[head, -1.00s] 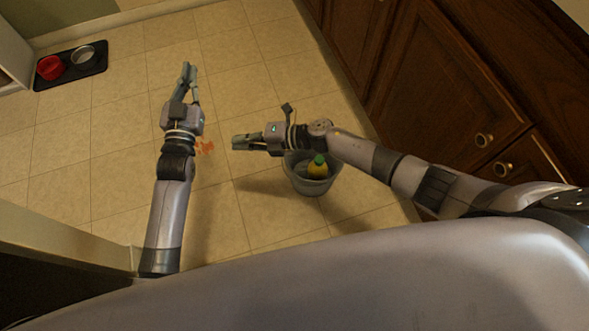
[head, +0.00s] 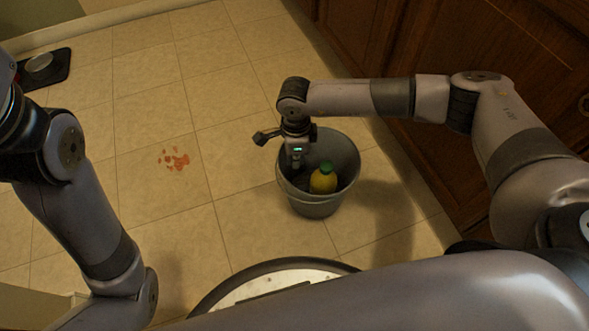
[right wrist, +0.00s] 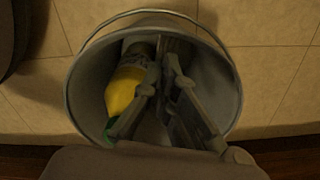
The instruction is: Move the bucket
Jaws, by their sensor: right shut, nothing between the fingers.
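The grey bucket (head: 317,208) stands upright on the tiled floor in the head view. Its opening fills the middle of the right wrist view (right wrist: 224,78), with the thin wire handle (right wrist: 140,12) along the far rim. A yellow bottle (head: 323,182) with a green cap lies inside, also visible in the right wrist view (right wrist: 121,90). My right gripper (head: 297,164) points down into the bucket's left side, fingers shut and empty, beside the bottle. In the right wrist view the fingers (right wrist: 170,62) reach inside the rim. My left arm shows at the left edge, its gripper out of frame.
Wooden cabinets (head: 440,70) stand to the right of the bucket. A reddish stain (head: 174,160) marks the floor to the left. A dark mat (head: 57,68) with a metal bowl (head: 39,62) lies far left. Floor left of the bucket is otherwise open.

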